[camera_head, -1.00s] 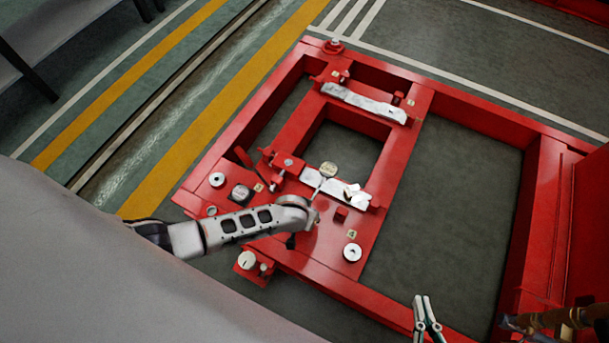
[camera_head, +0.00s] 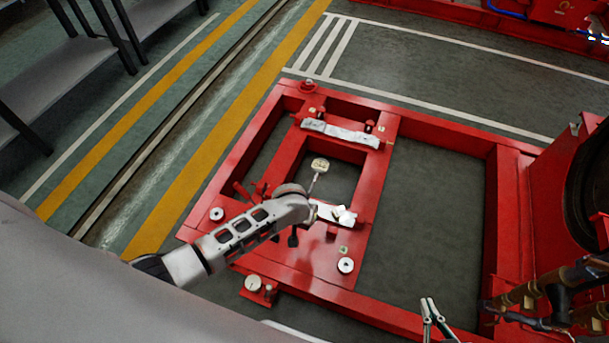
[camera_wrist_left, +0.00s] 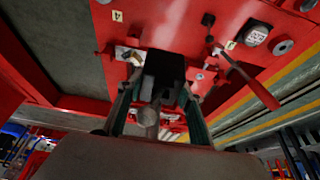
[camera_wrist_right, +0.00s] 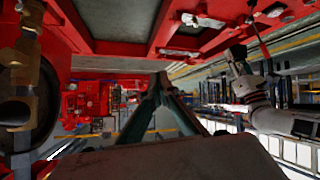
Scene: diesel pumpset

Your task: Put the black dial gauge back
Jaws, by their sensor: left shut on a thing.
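A dial gauge (camera_head: 319,165) with a pale round face and a thin stem shows just beyond the end of my left arm, over the opening in the red frame (camera_head: 375,215). My left gripper is mostly hidden behind its own wrist in the head view. In the left wrist view my left gripper (camera_wrist_left: 160,82) is shut on the gauge, with a dark block and a grey round part between its fingers. My right gripper (camera_head: 428,300) is empty at the lower right, its fingertips together, as the right wrist view (camera_wrist_right: 160,80) also shows.
White pieces (camera_head: 343,214) lie on the near crossbar, and a pale plate (camera_head: 341,133) lies on the far one. Round silver discs (camera_head: 345,265) sit on the frame. A small red stand with a pale round top (camera_head: 253,283) is at the near left. Machinery stands right.

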